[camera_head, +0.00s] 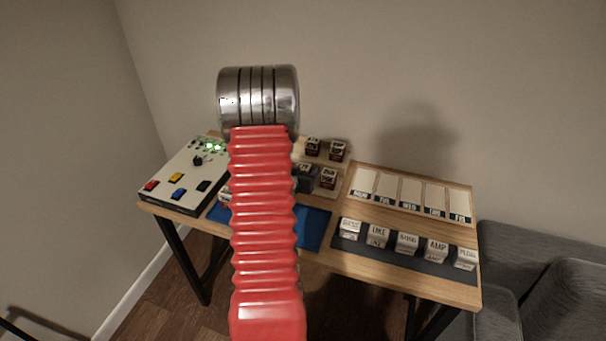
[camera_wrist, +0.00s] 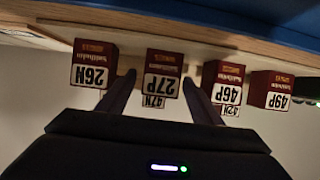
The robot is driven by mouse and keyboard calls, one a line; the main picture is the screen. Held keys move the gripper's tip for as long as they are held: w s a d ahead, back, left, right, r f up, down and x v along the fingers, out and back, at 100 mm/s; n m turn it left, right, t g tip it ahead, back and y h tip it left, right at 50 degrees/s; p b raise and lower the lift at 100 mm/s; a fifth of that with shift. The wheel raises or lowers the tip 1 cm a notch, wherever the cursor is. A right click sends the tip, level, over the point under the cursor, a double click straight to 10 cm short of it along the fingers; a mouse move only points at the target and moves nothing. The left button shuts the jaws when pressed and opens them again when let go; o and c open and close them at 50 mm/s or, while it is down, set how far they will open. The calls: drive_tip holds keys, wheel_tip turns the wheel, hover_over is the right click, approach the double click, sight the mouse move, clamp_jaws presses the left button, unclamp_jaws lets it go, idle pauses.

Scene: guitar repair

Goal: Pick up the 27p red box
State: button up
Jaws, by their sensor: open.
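The 27P red box (camera_wrist: 164,60) is dark red with a white label. It shows upside down in the wrist view, between and beyond the fingertips of my gripper (camera_wrist: 159,78). The gripper is open, with one dark finger on each side of the box in the picture. I cannot tell whether the fingers reach around it. In the head view my red arm hides the gripper and part of the box area, and I cannot tell which small box there is 27P.
Red boxes 26N (camera_wrist: 94,64) and 46P (camera_wrist: 224,80) flank 27P closely; 49P (camera_wrist: 270,90) is farther right. Boxes 47N (camera_wrist: 153,101) and 42N (camera_wrist: 231,109) show partly behind. The wooden table (camera_head: 400,270) also holds a control panel (camera_head: 180,175), a blue mat (camera_head: 313,228) and white-labelled blocks (camera_head: 407,242).

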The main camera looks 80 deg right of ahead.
drive_tip(key=shift+c, duration=0.2)
idle(0.3)
drive_tip(key=c, duration=1.2)
